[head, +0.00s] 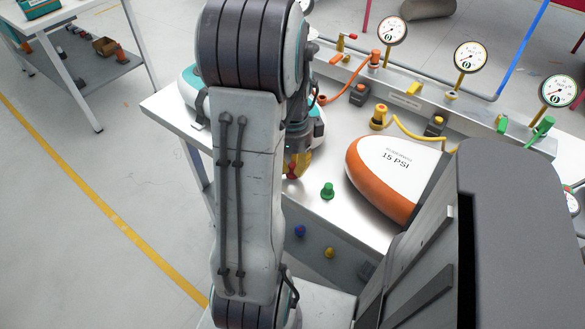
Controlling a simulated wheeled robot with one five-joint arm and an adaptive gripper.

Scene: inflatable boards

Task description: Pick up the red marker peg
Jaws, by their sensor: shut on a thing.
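My gripper (297,162), with yellowish fingers, points down over the near part of the metal table, just right of my arm link. It is shut on the red marker peg (291,172), of which only a small red part shows at the fingertips. My arm and fingers hide the rest of the peg. I cannot tell whether the peg touches the table. A green peg (328,190) stands on the table to the right of my gripper.
The orange-and-white inflatable board marked 15 PSI (395,165) lies right of the green peg. A blue peg (300,231) and a yellow peg (329,253) sit on the table's front side. Gauges (470,56), hoses and valves line the back. A teal-and-white device is partly behind my arm.

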